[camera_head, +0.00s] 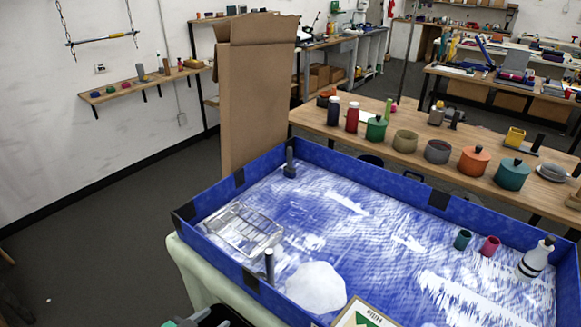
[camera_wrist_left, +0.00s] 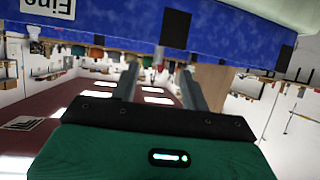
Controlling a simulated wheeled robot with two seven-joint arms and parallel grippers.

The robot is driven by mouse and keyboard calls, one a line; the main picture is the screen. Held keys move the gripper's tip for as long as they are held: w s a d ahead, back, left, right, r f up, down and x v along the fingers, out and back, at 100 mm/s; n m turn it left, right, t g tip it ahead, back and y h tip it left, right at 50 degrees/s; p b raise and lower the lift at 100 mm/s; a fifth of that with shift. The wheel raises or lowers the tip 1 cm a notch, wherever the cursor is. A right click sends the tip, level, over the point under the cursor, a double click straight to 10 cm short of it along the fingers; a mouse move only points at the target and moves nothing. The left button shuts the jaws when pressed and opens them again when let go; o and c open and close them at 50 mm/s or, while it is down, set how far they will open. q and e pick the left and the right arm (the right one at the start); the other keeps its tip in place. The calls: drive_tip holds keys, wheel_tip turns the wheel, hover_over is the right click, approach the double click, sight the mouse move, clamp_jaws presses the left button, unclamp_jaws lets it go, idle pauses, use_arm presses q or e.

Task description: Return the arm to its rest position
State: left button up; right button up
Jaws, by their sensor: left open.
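My left gripper (camera_head: 212,318) shows only in part at the bottom edge of the head view, beside the near left corner of the blue-walled tray (camera_head: 205,252). In the left wrist view the left gripper (camera_wrist_left: 159,82) has its two grey fingers apart, with nothing between them. The tray's blue wall (camera_wrist_left: 110,30) runs across the top of that view, beyond the fingers. The rest of the left arm is hidden below the head view. My right gripper is not in view.
The tray holds a wire rack (camera_head: 243,228), a white mound (camera_head: 316,288), a teal cup (camera_head: 462,239), a red cup (camera_head: 490,246) and a white bottle (camera_head: 535,258). A cardboard panel (camera_head: 252,95) stands behind it.

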use_arm(q)
drive_tip(key=s+a+n+g+y, duration=0.2)
drive_tip(key=s+g+y, duration=0.15)
drive_tip(key=s, duration=0.55)
drive_tip(key=s+a+n+g+y, duration=0.25)
drive_tip(key=s+g, duration=0.25)
drive_tip(key=s, duration=0.4)
wheel_tip(320, 180, down, 31)
drive_tip(key=d, duration=0.1)
drive_tip(key=s+a+f+g, duration=0.2)
drive_tip(key=s+a+f, duration=0.1)
drive_tip(key=s+f, duration=1.7)
drive_tip(key=shift+a+f+m+y, duration=0.15)
drive_tip(key=shift+m+y, duration=0.2)
drive_tip(key=shift+y, duration=0.05)
